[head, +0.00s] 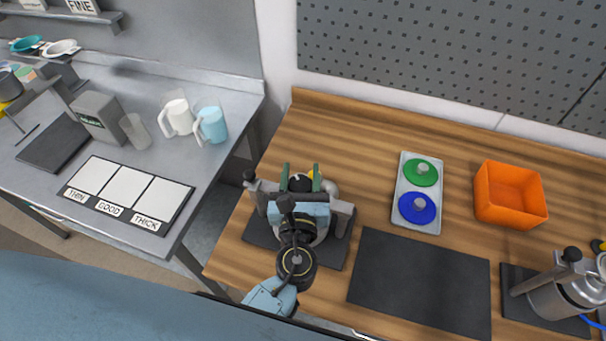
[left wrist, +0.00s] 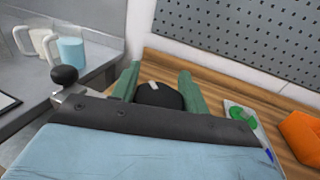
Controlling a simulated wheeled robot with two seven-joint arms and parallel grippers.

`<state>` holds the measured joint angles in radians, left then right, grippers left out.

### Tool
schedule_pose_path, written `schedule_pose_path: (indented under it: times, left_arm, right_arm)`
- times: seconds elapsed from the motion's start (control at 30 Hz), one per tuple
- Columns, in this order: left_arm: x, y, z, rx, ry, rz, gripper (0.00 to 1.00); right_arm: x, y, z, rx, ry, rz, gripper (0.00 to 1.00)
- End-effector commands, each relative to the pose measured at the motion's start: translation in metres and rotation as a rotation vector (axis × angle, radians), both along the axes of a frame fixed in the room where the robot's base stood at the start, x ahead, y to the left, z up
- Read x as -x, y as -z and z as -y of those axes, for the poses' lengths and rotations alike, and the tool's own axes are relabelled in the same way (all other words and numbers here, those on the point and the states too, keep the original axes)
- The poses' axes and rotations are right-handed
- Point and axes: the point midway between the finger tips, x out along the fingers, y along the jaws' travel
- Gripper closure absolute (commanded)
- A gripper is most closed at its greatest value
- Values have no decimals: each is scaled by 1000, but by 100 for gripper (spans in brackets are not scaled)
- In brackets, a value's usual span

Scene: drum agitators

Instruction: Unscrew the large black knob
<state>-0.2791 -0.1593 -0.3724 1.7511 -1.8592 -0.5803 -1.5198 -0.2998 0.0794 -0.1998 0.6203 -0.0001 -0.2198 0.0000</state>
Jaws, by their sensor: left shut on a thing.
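The large black knob (head: 299,183) sits on top of a metal drum device (head: 331,188) on a dark mat, mostly covered by my arm in the head view. My left gripper (head: 301,174) comes over it from the near side, with one green finger on each side of the knob. In the left wrist view the knob (left wrist: 160,96) is a dark dome with a small white mark, between the two green fingers (left wrist: 157,88). The fingers are shut on it. Its lower part is hidden by the gripper body. My right gripper is not in view.
A smaller black ball handle (head: 250,176) stands out at the device's left. A grey tray (head: 405,186) with green and blue discs, an orange bin (head: 510,194) and an empty dark mat (head: 420,283) lie to the right. A second drum device (head: 562,297) stands far right.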

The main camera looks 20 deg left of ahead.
Motion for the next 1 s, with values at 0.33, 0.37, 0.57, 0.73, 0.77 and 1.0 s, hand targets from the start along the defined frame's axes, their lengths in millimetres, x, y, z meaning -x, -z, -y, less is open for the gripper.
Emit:
schedule_pose_path:
  times: [0.33,0.37,0.57,0.73,0.77,1.0]
  left_arm:
    - [1,3,-3,1,-163,-5,78]
    - [2,3,-3,1,-171,-5,78]
    - [2,3,-4,0,-198,-5,78]
    - [2,3,-4,1,-202,-6,78]
    - [2,3,-4,1,-201,-6,78]
    - [2,3,-4,2,-201,-6,48]
  right_arm:
    - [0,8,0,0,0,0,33]
    - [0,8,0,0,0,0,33]
    - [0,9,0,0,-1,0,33]
    - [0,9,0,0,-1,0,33]
    - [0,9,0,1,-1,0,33]
    - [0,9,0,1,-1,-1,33]
